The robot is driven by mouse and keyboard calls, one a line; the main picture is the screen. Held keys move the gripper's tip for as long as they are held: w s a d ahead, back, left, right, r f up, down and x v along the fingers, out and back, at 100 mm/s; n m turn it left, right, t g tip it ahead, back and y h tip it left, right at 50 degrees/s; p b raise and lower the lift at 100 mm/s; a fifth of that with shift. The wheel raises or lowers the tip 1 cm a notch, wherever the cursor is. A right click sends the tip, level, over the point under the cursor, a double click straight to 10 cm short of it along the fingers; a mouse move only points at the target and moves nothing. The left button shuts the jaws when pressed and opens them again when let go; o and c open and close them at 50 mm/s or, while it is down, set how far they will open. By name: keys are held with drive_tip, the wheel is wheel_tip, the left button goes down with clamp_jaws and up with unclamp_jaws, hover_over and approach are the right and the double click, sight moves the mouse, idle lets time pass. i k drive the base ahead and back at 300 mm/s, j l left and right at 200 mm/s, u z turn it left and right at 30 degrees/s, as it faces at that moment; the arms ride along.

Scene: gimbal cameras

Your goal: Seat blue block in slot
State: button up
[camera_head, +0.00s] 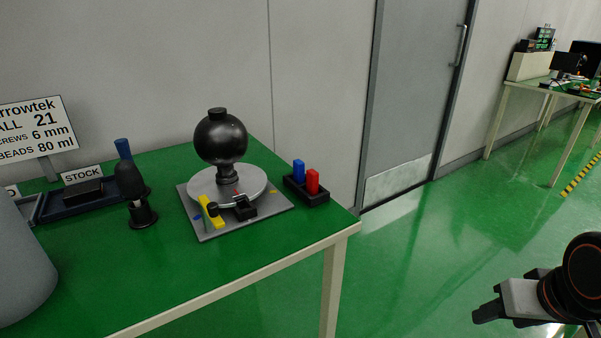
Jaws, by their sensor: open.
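A blue block (298,171) stands upright beside a red block (312,182) in a small black holder (322,199) near the table's right end. I cannot tell how deep the blue block sits. To the left, a grey square plate (209,232) carries a pale round disk, a black sphere on a stem, a yellow block (211,211) and a small black block (244,211). I cannot make out an empty slot at this size. My gripper (482,314) is open at the lower right, over the floor, well away from the blue block and the table. I see nothing between its fingers.
A dark bottle-like object with a blue top (123,149) stands left on the green table (180,268). A STOCK-labelled tray (60,208), a sign (30,128) and a grey rounded object (18,265) are further left. Green floor is clear between the table and my gripper.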

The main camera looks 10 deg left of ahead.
sight(272, 202)
drive_tip(key=k+j+u, duration=0.15)
drive_tip(key=k+u, duration=0.15)
drive_tip(key=u, duration=0.15)
drive_tip(key=k+j+u, duration=0.25)
drive_tip(key=u, duration=0.25)
